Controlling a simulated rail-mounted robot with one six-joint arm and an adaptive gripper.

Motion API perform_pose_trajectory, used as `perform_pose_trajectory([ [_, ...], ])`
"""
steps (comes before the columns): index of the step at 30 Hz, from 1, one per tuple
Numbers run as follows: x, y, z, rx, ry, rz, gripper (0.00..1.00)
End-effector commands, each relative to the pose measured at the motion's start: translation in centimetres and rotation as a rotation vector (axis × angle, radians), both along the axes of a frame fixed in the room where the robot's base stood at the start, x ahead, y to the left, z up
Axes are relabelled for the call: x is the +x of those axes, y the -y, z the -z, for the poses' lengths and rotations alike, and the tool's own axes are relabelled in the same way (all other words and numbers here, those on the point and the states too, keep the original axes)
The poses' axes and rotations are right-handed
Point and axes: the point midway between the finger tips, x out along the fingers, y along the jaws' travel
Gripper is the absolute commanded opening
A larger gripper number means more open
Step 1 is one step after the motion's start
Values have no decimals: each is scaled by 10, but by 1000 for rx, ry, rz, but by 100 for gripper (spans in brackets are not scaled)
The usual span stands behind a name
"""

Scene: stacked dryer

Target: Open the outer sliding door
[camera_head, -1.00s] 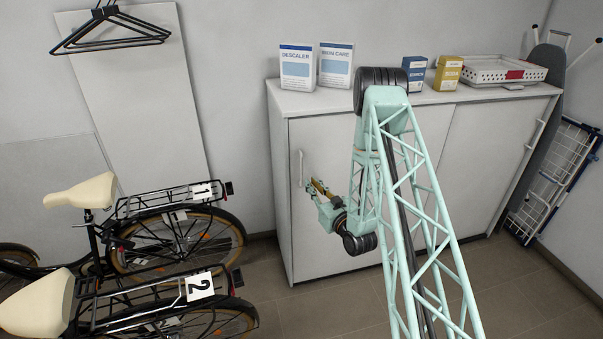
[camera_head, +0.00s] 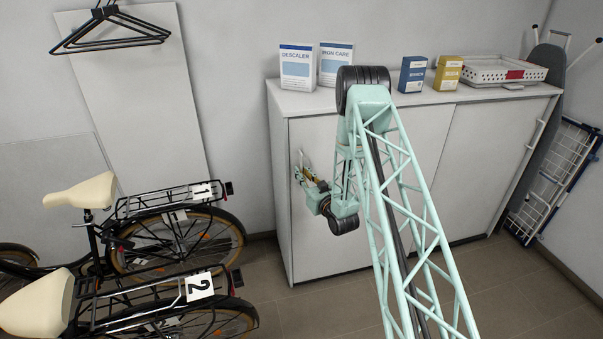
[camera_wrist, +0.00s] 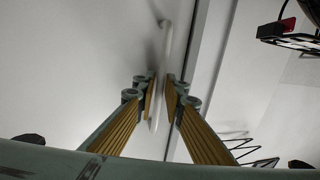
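A white cabinet has two flat sliding doors, the left door (camera_head: 312,240) and the right door (camera_head: 490,150). The left door's upright bar handle (camera_head: 300,157) is near its left edge; it also shows in the wrist view (camera_wrist: 164,50). The right door has a bar handle (camera_head: 536,134) near its right edge. My gripper (camera_head: 302,172) is at the left door's handle. In the wrist view its gold-padded fingers (camera_wrist: 160,88) stand either side of the lower part of the bar, seemingly with small gaps. Which door is the outer one is hard to tell.
Boxes labelled descaler (camera_head: 297,68) and iron care (camera_head: 335,64), a blue box (camera_head: 412,75), a yellow box (camera_head: 448,74) and a white basket (camera_head: 490,72) stand on the cabinet top. Bicycles (camera_head: 175,240) stand left. An ironing board (camera_head: 545,80) leans right. Floor is free in front.

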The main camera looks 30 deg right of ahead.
Motion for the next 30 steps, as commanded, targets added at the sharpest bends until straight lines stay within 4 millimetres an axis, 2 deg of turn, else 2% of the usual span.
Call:
perform_pose_trajectory([
  [8, 0, 0, 0, 0, 0, 0, 9],
  [11, 0, 0, 0, 0, 0, 0, 0],
  [20, 0, 1, 0, 0, 0, 1, 0],
  [26, -2, 11, 1, 0, 0, 3, 0],
  [30, -5, 25, 2, 0, 0, 3, 0],
])
